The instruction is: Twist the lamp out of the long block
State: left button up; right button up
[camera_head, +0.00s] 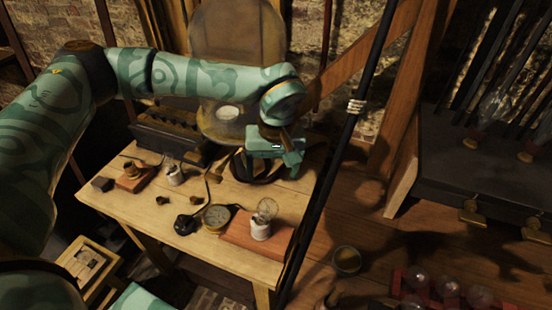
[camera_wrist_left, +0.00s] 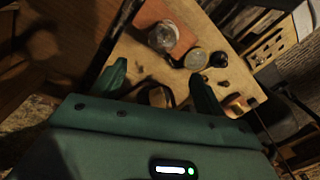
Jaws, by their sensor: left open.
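The lamp (camera_head: 267,209) is a clear glass bulb upright in a white socket (camera_head: 261,230) on the long reddish block (camera_head: 237,232), near the table's front right. In the left wrist view the lamp (camera_wrist_left: 163,37) stands on the orange-red block (camera_wrist_left: 180,12), beyond the fingertips. My left gripper (camera_head: 268,174) is above the back right of the table, behind the lamp and apart from it. In the left wrist view its two fingers (camera_wrist_left: 160,82) are spread with nothing held between them. The lamp's base is hidden inside the socket. My right gripper is not seen.
A round brass dial (camera_head: 216,216) and a black object (camera_head: 185,225) lie left of the block. A dark box (camera_head: 172,135) stands at the table's back left. A dark upright pole (camera_head: 335,160) crosses in front of the table's right edge. Wires lie mid-table.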

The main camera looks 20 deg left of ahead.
pick_arm(q)
send_over(267, 209)
jog(key=w, duration=0.1)
jog(key=f, duration=0.5)
jog(key=shift+w+a+f+b, duration=0.1)
jog(key=shift+w+f+b, duration=0.1)
jog(key=shift+f+b, duration=0.1)
jog(key=f, duration=0.5)
jog(key=f+b, duration=0.1)
jog(key=f, duration=0.2)
jog(key=shift+a, duration=0.25)
jog(key=shift+w+f, duration=0.1)
jog(key=shift+f, duration=0.45)
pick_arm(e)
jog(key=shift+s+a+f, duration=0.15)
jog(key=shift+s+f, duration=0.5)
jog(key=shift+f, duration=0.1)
